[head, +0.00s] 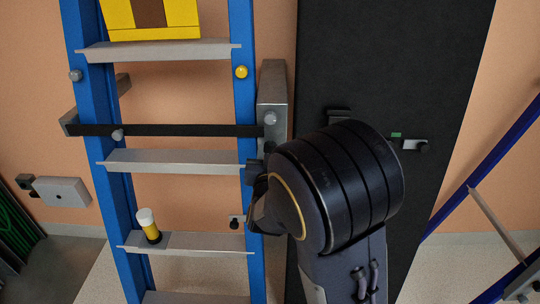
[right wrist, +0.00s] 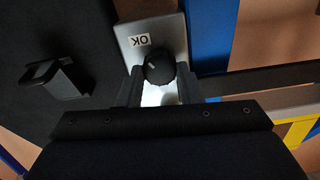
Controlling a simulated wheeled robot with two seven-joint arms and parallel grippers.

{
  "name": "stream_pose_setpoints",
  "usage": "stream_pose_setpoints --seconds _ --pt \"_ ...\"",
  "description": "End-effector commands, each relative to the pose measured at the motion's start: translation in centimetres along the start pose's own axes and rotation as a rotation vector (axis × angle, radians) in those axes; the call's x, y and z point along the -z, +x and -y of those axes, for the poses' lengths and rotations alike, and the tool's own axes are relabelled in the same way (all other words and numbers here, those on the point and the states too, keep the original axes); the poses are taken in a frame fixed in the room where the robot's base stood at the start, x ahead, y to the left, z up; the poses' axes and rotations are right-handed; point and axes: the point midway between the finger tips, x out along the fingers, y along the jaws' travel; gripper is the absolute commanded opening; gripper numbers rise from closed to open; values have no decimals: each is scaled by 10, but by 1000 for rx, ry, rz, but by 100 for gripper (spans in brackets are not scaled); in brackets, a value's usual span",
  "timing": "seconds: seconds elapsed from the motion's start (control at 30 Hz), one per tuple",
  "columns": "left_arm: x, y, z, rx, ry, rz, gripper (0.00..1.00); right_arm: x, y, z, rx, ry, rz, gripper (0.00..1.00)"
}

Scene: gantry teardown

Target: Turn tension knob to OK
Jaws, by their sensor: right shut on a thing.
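The tension knob (right wrist: 157,68) is a dark round knob with a small pale mark on its face. In the right wrist view it sits on a grey plate (right wrist: 171,33), just below a white label reading OK (right wrist: 138,41). My right gripper (right wrist: 161,84) is shut on the knob, with one finger on each side of it. I cannot tell exactly where the mark points. In the head view my right wrist hides most of the gripper, and the grey box (head: 272,85) rises above it beside the blue ladder. My left gripper is not in view.
A blue ladder (head: 115,215) with grey rungs stands at left, crossed by a black strap (head: 185,130). A yellow and white cylinder (head: 149,226) stands on a lower rung. A dark panel (head: 420,70) with a black handle (right wrist: 53,78) is close by.

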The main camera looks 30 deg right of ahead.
Motion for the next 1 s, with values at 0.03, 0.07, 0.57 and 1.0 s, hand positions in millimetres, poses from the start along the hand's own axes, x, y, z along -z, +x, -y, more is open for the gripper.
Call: stream_pose_setpoints --seconds 0.03,0.07,0.57,1.0 --pt "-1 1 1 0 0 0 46 -2 -1 -1 -1 14 6 10" --pt "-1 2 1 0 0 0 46 -2 -1 -1 0 22 6 10" --pt "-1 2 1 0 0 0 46 -2 -1 0 0 56 7 10" --pt "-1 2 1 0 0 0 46 -1 0 0 0 56 3 54"
